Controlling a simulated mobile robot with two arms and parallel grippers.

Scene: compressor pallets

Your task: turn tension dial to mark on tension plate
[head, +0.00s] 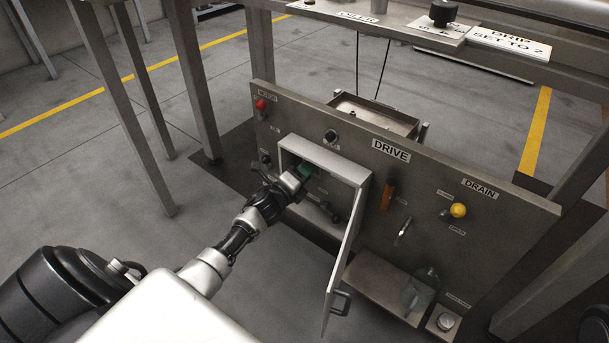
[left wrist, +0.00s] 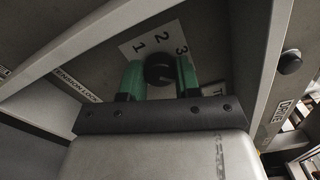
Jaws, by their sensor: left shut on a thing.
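The tension dial (left wrist: 159,69) is a round black knob in the left wrist view. The tension plate (left wrist: 150,42) is a pale plate behind it, marked 1, 2 and 3. My left gripper (left wrist: 160,78) has its green fingers on either side of the dial and is shut on it. In the head view my left gripper (head: 302,172) reaches into an open box on the panel, and the dial is hidden there. I cannot make out a pointer on the dial. My right gripper is not in view.
The box door (head: 346,250) hangs open right of my left gripper. The upright panel (head: 455,215) carries a red knob (head: 261,104), an orange handle (head: 388,194) and a yellow knob (head: 458,210). The box walls stand close around the gripper. A TENSION LOCK label (left wrist: 75,83) is at left.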

